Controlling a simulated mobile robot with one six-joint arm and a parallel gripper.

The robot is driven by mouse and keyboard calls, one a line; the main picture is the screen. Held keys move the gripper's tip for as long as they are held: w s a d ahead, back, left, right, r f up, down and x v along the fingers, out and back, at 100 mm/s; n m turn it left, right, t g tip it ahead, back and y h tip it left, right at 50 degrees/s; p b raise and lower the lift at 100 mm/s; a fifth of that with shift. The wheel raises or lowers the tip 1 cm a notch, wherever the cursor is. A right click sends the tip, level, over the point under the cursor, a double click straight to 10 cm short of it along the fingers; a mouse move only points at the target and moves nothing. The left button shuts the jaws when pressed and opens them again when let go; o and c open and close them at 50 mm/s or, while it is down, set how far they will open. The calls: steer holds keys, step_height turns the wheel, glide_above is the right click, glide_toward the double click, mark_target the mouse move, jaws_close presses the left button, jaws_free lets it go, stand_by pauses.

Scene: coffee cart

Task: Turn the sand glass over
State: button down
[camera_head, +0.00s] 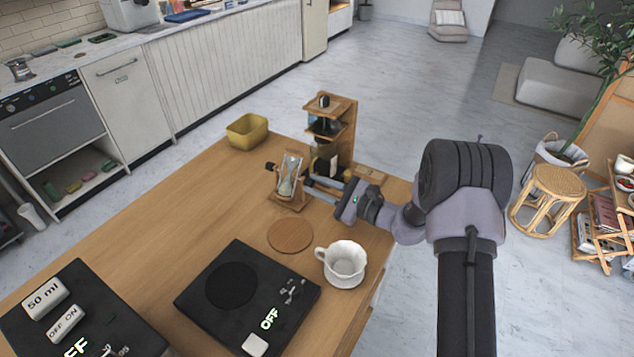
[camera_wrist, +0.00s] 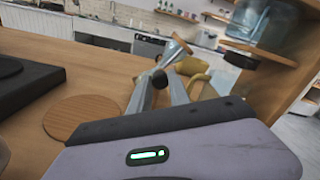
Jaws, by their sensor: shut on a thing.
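The sand glass (camera_head: 287,185) is a small glass with pale contents in a wooden frame, near the far right part of the wooden table. It looks slightly tilted in the head view. In the wrist view, part of the sand glass (camera_wrist: 176,51) shows tilted beyond the fingertips. My gripper (camera_head: 306,184) reaches in from the right and is shut on the sand glass at its near side. In the wrist view my gripper (camera_wrist: 166,84) has a dark round knob between its fingers. The exact contact is partly hidden.
A wooden coffee dripper stand (camera_head: 343,135) rises close behind my gripper. A yellow bowl (camera_head: 247,131) stands at the back left. A round wooden coaster (camera_head: 290,235), a white cup (camera_head: 344,260) and a black scale (camera_head: 205,300) are nearer. The table's left middle is clear.

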steer(key=m+p, duration=0.3)
steer(key=m, duration=0.3)
steer(key=shift+r, duration=0.15)
steer(key=m+p, duration=0.2)
steer(key=m, duration=0.2)
steer(key=m+p, duration=0.1)
steer(key=m, duration=0.2)
steer(key=shift+m+p, duration=0.3)
steer(key=m+p, duration=0.1)
steer(key=m, duration=0.3)
steer(key=shift+w+f+m+p, duration=0.15)
steer(key=shift+m+p, duration=0.7)
steer(key=shift+m, duration=1.65)
steer(key=shift+f, duration=0.1)
steer(key=c, duration=1.2)
jaws_free()
steer(key=shift+c, duration=0.2)
steer(key=shift+d, duration=0.1)
